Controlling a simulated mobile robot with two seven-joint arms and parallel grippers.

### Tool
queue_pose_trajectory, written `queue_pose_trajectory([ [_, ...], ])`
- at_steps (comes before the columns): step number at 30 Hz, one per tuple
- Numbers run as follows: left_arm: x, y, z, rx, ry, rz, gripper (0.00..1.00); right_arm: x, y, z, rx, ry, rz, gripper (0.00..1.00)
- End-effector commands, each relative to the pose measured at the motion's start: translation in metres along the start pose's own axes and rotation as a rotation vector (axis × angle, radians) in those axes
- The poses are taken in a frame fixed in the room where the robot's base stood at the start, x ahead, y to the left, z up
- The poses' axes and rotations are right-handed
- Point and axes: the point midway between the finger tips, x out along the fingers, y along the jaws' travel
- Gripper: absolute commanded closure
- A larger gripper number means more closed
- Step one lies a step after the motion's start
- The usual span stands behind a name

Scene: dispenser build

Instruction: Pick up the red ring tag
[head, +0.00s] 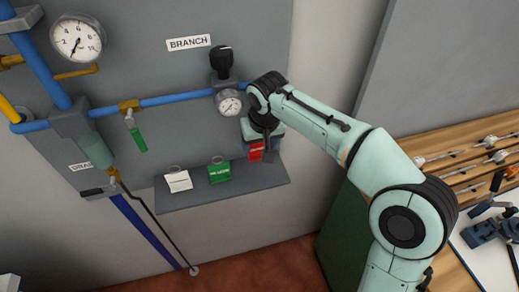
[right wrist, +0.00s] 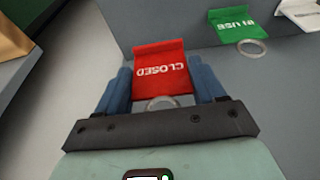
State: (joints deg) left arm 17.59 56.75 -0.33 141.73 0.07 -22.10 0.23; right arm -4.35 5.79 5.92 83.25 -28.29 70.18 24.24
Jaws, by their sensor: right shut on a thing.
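The red ring tag (head: 256,152) is at the right end of the grey shelf, partly hidden by my right gripper (head: 266,149). In the right wrist view the red tag (right wrist: 160,70) reads "CLOSED" and its metal ring is towards me. The blue fingers of my right gripper (right wrist: 163,82) stand one on each side of the tag, shut on it. I cannot tell whether the tag still touches the shelf. My left gripper is not in view.
A green tag (head: 219,172) and a white tag (head: 178,181) lie on the shelf (head: 220,196) to the left. Above are a blue pipe (head: 180,98) and a small gauge (head: 229,103), close to my right wrist. A wooden bench (head: 470,150) with tools stands at right.

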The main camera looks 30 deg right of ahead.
Motion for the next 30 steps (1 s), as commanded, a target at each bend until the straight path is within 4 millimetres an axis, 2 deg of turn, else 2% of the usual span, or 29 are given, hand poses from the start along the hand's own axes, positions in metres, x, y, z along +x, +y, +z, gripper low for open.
queue_pose_trajectory([
  [1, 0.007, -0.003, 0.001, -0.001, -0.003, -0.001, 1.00, 0.000, 0.001, 0.014, -0.003, -0.002, 0.001, 0.60],
  [5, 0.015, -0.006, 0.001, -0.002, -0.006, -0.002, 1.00, -0.007, 0.001, 0.043, -0.004, -0.002, 0.001, 0.60],
  [12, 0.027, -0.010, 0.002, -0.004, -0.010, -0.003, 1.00, -0.025, 0.001, 0.111, -0.002, -0.001, 0.002, 0.60],
  [18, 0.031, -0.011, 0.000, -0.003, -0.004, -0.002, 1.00, -0.039, 0.001, 0.155, -0.002, -0.001, 0.002, 0.60],
  [24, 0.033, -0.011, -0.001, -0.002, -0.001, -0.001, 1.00, -0.045, 0.001, 0.178, -0.001, -0.003, 0.002, 0.60],
  [30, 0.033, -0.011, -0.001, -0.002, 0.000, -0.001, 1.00, -0.047, 0.001, 0.184, -0.001, -0.004, 0.002, 0.60],
])
